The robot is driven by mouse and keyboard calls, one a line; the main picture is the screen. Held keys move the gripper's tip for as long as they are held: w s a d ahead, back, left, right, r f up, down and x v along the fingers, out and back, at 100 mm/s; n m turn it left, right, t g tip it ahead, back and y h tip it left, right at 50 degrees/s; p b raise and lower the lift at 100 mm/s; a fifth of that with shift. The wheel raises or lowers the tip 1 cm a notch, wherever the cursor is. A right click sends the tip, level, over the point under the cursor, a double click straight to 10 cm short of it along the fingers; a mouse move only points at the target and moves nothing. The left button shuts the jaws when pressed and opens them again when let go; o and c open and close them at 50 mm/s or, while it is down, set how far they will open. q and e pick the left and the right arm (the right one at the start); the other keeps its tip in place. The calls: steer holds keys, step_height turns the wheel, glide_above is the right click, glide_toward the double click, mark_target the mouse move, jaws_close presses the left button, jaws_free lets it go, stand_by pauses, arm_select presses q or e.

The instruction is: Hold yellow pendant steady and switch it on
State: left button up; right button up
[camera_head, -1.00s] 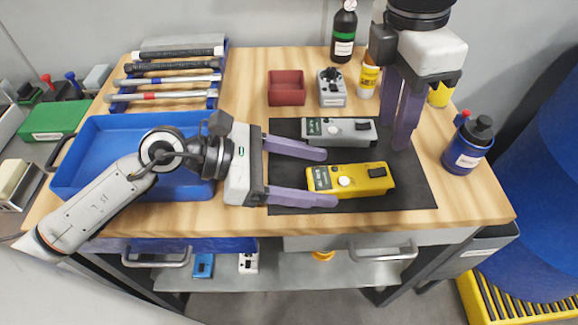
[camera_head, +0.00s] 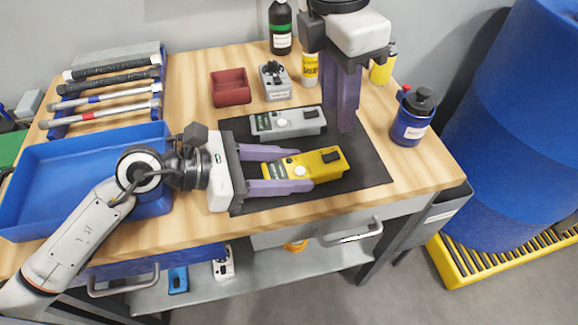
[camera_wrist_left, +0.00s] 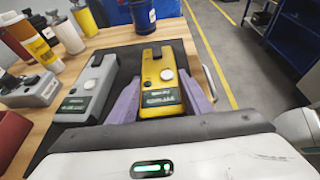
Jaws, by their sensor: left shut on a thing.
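The yellow pendant (camera_head: 322,160) lies on the black mat (camera_head: 367,168), its dark switch block toward the right end and a white round button near its middle. My left gripper (camera_head: 309,168) comes in from the left and is shut on the yellow pendant, one finger along each long side. In the left wrist view the yellow pendant (camera_wrist_left: 160,80) lies between the purple fingers, its display facing up. My right gripper (camera_head: 344,128) points down beyond the yellow pendant, near the right end of the grey pendant (camera_head: 285,122). Its finger gap is unclear.
A red box (camera_head: 231,88), a small grey device (camera_head: 275,80), a yellow bottle (camera_head: 310,70) and a dark bottle (camera_head: 281,28) stand at the back. A blue bottle (camera_head: 410,122) stands right of the mat. A blue tray (camera_head: 60,150) lies left.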

mark_target(337, 154)
arm_select(q)
steer(key=c, duration=0.7)
steer(key=shift+o, duration=0.2)
arm_select(e)
steer(key=c, duration=0.4)
steer(key=shift+s+f+n, duration=0.1)
steer(key=shift+f+n, duration=0.05)
steer(key=shift+n, duration=0.15)
steer(key=c, duration=0.3)
steer(key=shift+d+f+n+g+y, duration=0.15)
steer(key=shift+n+y, duration=0.05)
steer(key=shift+n, duration=0.35)
steer(key=shift+d+f+n+g+y, duration=0.1)
steer(key=shift+n+g+y, duration=0.1)
steer(key=shift+n, duration=0.35)
jaws_close()
steer(key=shift+n, duration=0.8)
steer(key=shift+w+d+f, duration=0.1)
steer(key=shift+d+f, duration=0.05)
steer(key=shift+f, duration=1)
steer(key=shift+w+d+f, duration=0.15)
steer(key=shift+f, duration=0.95)
steer(key=shift+w+d+f, duration=0.1)
steer(key=shift+d+f, duration=0.05)
steer(key=shift+f, duration=1)
